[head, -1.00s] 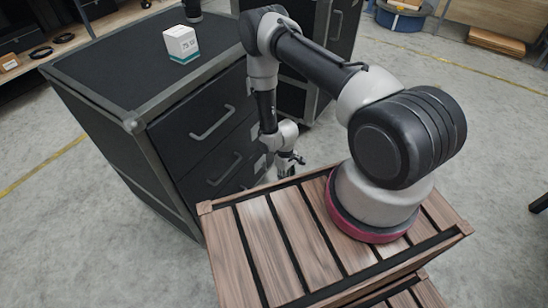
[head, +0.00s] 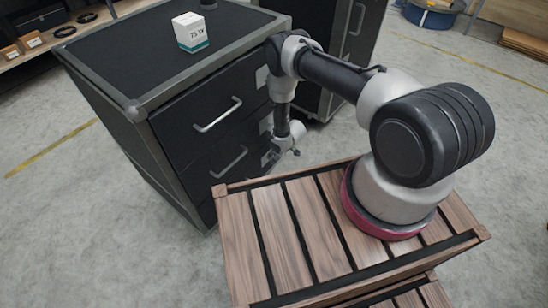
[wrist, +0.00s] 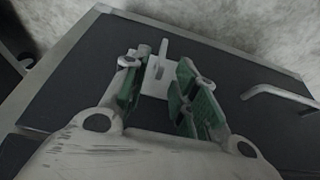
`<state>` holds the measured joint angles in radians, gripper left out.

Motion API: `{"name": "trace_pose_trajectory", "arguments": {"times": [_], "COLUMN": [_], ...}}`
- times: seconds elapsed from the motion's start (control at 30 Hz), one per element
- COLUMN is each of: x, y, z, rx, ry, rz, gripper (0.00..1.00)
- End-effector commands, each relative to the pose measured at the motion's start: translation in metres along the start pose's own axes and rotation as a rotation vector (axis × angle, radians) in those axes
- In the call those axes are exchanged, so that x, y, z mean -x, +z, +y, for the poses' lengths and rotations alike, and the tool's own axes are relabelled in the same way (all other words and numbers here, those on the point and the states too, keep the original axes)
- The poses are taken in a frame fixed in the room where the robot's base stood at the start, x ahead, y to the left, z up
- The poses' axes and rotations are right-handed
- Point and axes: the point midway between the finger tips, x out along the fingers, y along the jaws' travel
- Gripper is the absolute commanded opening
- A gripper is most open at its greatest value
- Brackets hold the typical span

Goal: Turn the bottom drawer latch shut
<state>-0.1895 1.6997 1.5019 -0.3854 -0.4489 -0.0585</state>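The dark drawer cabinet (head: 150,110) stands left of my arm, with handles on its front and pale latch plates along the right edge of the drawers. My gripper (head: 291,150) is low beside that right edge, near the lowest visible plate (head: 267,158). In the wrist view my gripper (wrist: 160,90) is open, its green-padded fingers apart. A pale latch (wrist: 158,68) with a raised lever shows between and just beyond the fingertips, on a dark drawer face (wrist: 85,75). I cannot tell whether a finger touches it. The drawer handle (wrist: 275,93) is at right.
A white and teal box (head: 190,33) sits on the cabinet top. A second dark cabinet (head: 345,50) stands behind my arm. Shelving with black rings and small boxes is at upper left. Grey floor (head: 60,220) is open at left.

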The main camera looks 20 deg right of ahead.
Motion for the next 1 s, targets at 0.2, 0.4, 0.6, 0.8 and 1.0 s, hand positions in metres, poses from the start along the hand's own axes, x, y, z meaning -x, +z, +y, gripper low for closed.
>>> {"name": "trace_pose_trajectory", "arguments": {"times": [0.2,0.4,0.6,0.8,1.0], "x": [-0.019,-0.021,-0.020,-0.020,-0.020], "y": [0.000,0.000,0.000,0.000,0.001], "z": [0.000,0.000,0.000,0.000,0.001], "rx": [0.001,0.000,0.000,0.000,-0.008], "ry": [0.000,0.000,0.000,0.000,-0.016], "rz": [-0.001,-0.001,-0.001,-0.001,-0.001], "gripper": [0.29,0.29,0.03,0.00,0.00]}}
